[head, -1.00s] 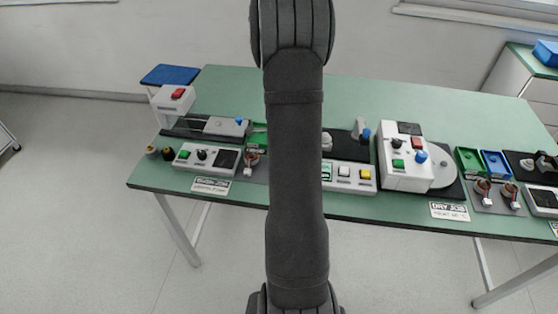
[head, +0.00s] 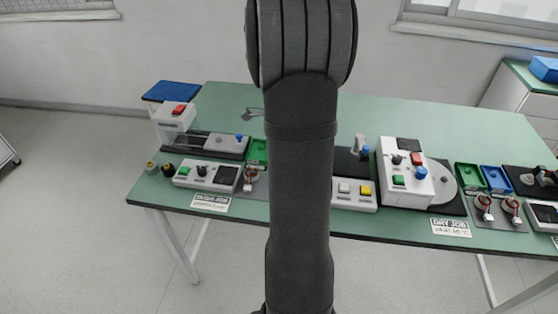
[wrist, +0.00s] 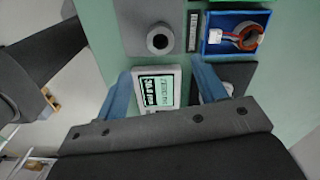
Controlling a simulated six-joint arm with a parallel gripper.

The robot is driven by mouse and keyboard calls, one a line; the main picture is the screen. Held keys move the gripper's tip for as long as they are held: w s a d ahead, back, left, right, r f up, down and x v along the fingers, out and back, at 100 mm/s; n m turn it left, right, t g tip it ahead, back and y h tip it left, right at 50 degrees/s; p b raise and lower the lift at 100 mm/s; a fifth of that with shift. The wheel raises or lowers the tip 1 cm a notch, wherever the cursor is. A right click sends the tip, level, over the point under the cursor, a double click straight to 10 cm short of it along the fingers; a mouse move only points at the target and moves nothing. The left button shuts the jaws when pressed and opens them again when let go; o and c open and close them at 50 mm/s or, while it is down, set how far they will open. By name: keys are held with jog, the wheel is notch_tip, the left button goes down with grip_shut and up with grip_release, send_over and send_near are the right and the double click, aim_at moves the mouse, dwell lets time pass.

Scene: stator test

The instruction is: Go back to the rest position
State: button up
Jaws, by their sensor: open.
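My gripper (wrist: 165,85) shows in the wrist view, with two blue fingers wide apart and nothing held between them. Beyond the gap is a white instrument (wrist: 142,88) with a lit greenish display; I cannot tell the distance to it. In the head view my own arm runs down the middle and hides the centre of the bench. My gripper cannot be made out for certain there.
The green table (head: 300,232) carries a control box with a green button (head: 205,175), a white station (head: 405,172) and a blue tray (head: 497,178). In the wrist view a blue tray (wrist: 210,50) holds a copper-coloured ring (wrist: 245,38) with wires beside a grey block (wrist: 150,15).

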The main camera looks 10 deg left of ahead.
jog(key=shift+r, duration=0.25)
notch_tip(320, 180, down, 12)
jog(key=shift+f, duration=0.1)
notch_tip(320, 180, up, 2)
jog(key=shift+r, duration=0.75)
